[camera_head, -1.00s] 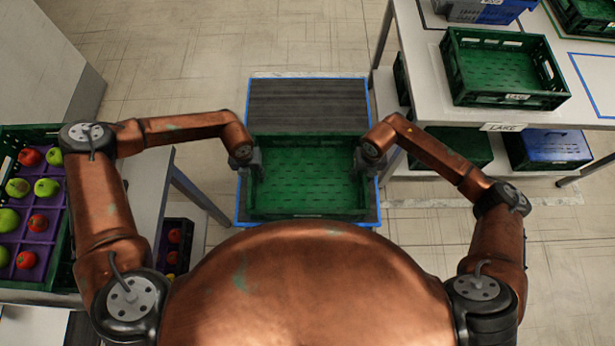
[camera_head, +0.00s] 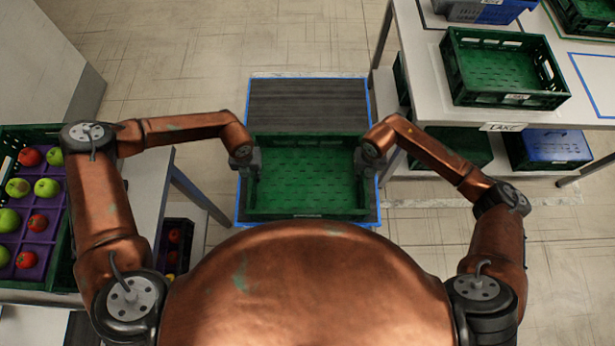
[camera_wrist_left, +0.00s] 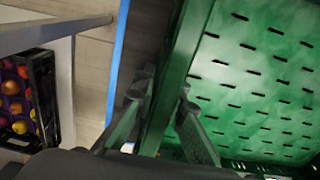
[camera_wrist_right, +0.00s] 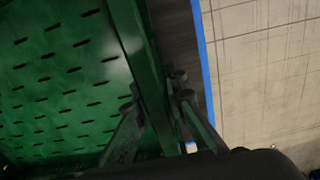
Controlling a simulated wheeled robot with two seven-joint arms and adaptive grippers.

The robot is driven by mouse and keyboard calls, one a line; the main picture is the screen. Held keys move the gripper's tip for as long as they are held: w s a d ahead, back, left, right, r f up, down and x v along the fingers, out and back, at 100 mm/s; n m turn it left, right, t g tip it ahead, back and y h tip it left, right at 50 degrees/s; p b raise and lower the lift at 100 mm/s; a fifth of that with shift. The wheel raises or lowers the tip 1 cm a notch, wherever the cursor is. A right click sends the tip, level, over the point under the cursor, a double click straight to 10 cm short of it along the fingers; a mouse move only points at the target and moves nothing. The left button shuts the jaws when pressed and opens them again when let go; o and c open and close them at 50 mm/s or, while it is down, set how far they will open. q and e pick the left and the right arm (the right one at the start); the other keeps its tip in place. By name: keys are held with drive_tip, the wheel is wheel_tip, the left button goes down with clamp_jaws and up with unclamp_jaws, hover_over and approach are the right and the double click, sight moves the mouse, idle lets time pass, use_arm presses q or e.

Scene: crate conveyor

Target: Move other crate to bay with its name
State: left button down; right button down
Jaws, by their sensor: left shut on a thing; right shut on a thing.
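An empty green crate (camera_head: 308,185) is between my two arms, over the near part of a dark conveyor (camera_head: 308,100) edged in blue tape. My left gripper (camera_head: 246,160) is shut on the crate's left wall, which shows between its fingers in the left wrist view (camera_wrist_left: 165,100). My right gripper (camera_head: 368,158) is shut on the right wall, also seen in the right wrist view (camera_wrist_right: 150,95). I cannot tell whether the crate rests on the conveyor or is just above it. Another green crate (camera_head: 458,88) stands on the white table (camera_head: 425,75) at right, above a sign reading LAKE (camera_head: 502,127).
A green crate of apples (camera_head: 62,255) stands on the left table, with another fruit crate (camera_head: 178,245) lower down. More crates (camera_head: 545,148) sit under the right table. A blue-taped area (camera_head: 597,85) on that table's right looks bare. Open floor (camera_head: 220,60) lies beyond.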

use_arm(q)
drive_tip(key=shift+r, duration=0.1)
use_arm(e)
drive_tip(key=shift+r, duration=0.1)
idle(0.4)
